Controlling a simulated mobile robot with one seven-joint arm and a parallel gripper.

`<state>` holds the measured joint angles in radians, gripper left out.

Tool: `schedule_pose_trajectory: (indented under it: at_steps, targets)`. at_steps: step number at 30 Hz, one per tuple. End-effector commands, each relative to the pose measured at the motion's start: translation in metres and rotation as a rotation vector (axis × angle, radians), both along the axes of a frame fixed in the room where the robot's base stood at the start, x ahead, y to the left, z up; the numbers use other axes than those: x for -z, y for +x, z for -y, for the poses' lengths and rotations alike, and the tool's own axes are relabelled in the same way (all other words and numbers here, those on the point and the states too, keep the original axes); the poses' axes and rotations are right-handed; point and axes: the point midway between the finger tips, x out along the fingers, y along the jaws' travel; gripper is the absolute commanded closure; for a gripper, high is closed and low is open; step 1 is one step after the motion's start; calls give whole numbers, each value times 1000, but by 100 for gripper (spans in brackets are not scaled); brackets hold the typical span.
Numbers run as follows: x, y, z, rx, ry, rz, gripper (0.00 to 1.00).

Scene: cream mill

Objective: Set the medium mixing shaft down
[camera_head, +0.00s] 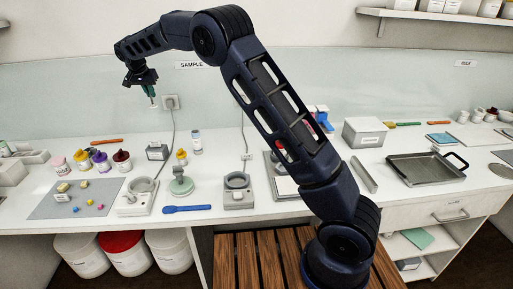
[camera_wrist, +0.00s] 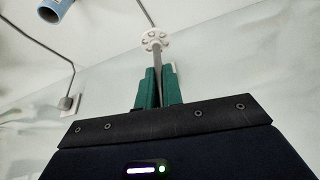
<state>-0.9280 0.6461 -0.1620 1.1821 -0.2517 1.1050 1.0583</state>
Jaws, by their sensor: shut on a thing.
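My gripper (camera_head: 149,90) is raised above the back left of the white counter (camera_head: 222,165), in front of the wall. In the wrist view its green fingers (camera_wrist: 158,76) are shut on the medium mixing shaft (camera_wrist: 156,59). The shaft is a thin metal rod with a pale perforated disc at its far end. In the head view the shaft (camera_head: 153,102) points down from the fingers, well clear of the counter. Its upper part is hidden between the fingers and the gripper body.
Below stand two small devices (camera_head: 142,187) (camera_head: 238,181), a pale green round-topped item (camera_head: 181,182) and a blue spatula (camera_head: 187,209). Capped jars (camera_head: 100,160) and a grey mat (camera_head: 76,204) lie left. A wall socket (camera_head: 171,102) and cord are behind. A metal tray (camera_head: 425,168) is right.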

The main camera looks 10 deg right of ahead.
Motion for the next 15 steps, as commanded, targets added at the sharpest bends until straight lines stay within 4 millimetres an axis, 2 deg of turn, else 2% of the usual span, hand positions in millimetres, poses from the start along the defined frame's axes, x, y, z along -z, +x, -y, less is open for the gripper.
schedule_pose_trajectory:
  at_steps: [1,7,15]
  targets:
    - [-3,4,24,48,0,0,100]
    - [-7,15,111,238,0,0,100]
    - [-9,13,230,494,0,-1,100]
